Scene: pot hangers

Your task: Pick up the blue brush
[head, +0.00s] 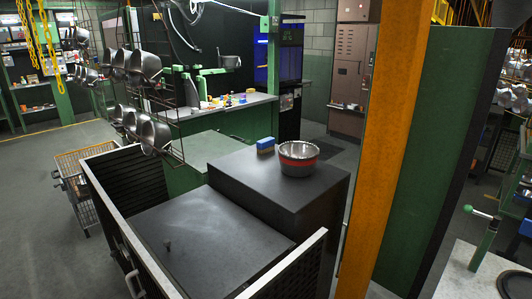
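The blue brush (265,145) is a small block with a blue upper part and a paler, tan lower part. It rests on the dark raised cabinet top (235,175), close to the far edge. A metal bowl with a red band (298,158) stands just to the right of the brush and a little nearer to me. A narrow gap appears to lie between them. Neither of my grippers shows in the head view.
A lower dark surface (205,245) with pale-rimmed side walls lies in front of the cabinet. An orange post (385,110) and a green panel (440,140) stand at right. Hanging pots (140,65) and a wire cart (85,190) are at left.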

